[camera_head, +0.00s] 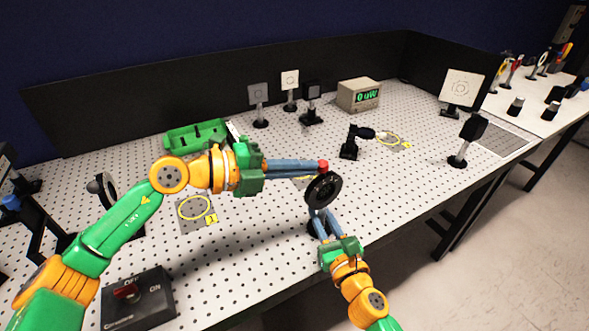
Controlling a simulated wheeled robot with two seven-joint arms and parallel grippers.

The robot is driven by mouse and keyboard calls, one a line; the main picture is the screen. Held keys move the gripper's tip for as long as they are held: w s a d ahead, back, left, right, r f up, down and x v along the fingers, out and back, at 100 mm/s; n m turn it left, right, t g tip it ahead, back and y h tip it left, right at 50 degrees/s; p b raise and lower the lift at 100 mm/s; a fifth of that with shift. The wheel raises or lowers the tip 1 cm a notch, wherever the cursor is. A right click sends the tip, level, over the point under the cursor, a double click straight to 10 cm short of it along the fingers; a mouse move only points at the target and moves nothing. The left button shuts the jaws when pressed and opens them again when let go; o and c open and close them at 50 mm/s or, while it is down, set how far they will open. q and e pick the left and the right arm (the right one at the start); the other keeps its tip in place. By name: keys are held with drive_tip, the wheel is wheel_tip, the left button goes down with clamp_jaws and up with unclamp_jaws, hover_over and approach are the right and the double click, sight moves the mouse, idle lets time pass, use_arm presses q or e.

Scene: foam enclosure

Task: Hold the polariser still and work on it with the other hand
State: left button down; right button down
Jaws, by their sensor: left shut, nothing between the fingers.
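The polariser (311,192) is a black ring mount standing near the front edge of the perforated table, with a small red piece (323,166) at its top. My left gripper (318,167) reaches in from the left with its blue fingers shut and nothing between them. Its tips are at the red piece; whether they touch it I cannot tell. My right gripper (319,211) comes up from the front, its blue fingers at the polariser's post just below the ring. The ring hides the fingertips, so their grip is unclear.
A green tray (180,141) lies behind my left gripper. A meter (358,95) reading 0 uW and several mounted plates stand at the back. A black mount (349,148) is right of the polariser. A switch box (139,300) sits front left. The table's right middle is mostly free.

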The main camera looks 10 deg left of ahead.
use_arm(q)
drive_tip(key=c, duration=1.5)
unclamp_jaws()
drive_tip(key=v, duration=0.4)
drive_tip(key=r+v, duration=0.1)
drive_tip(key=v, duration=0.4)
drive_tip(key=r+v, duration=0.1)
drive_tip(key=v, duration=0.3)
drive_tip(key=shift+w+r, duration=0.25)
drive_tip(key=o, duration=0.7)
drive_tip(key=shift+s+a+r, duration=0.1)
drive_tip(key=shift+s, duration=0.05)
drive_tip(key=shift+o, duration=0.8)
drive_tip(key=shift+f+n, duration=0.2)
drive_tip(key=shift+n, duration=0.3)
drive_tip(key=n+h, duration=0.3)
drive_tip(key=n, duration=1.2)
approach(322, 166)
drive_tip(key=x, duration=1)
drive_tip(key=shift+w+f, duration=0.4)
drive_tip(key=shift+w, duration=0.05)
clamp_jaws()
